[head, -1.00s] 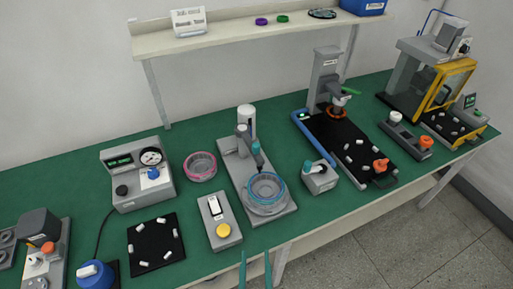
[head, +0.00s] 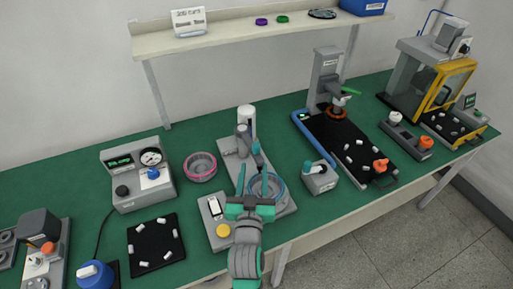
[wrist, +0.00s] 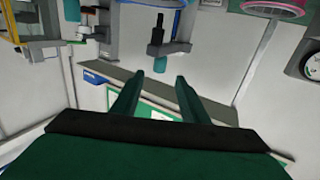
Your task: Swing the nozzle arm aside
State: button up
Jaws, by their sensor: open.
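The nozzle arm (head: 256,150) is a dark grey arm with a blue-teal knob. It stands on a grey base plate (head: 285,207) beside a white-topped post (head: 246,117). It reaches toward a blue-rimmed round dish (head: 279,184), partly hidden by my gripper. My gripper (head: 254,172) is open over the front of this station, its fingers pointing toward the nozzle arm. In the wrist view my fingers (wrist: 150,82) are apart with nothing between them. A dark part with a teal end (wrist: 159,64) shows beyond them there, apart from both fingers.
A grey box with a yellow button (head: 222,230) stands close left of my gripper. A pink-rimmed dish (head: 200,168) lies at the back left. A small grey block with a teal knob (head: 319,178) stands right of the station. A black-bedded press (head: 335,139) is farther right.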

aim_at(256, 151)
jog(key=w, duration=1)
jog(key=shift+w+d, duration=0.25)
grip_shut()
jog(key=shift+f, duration=0.1)
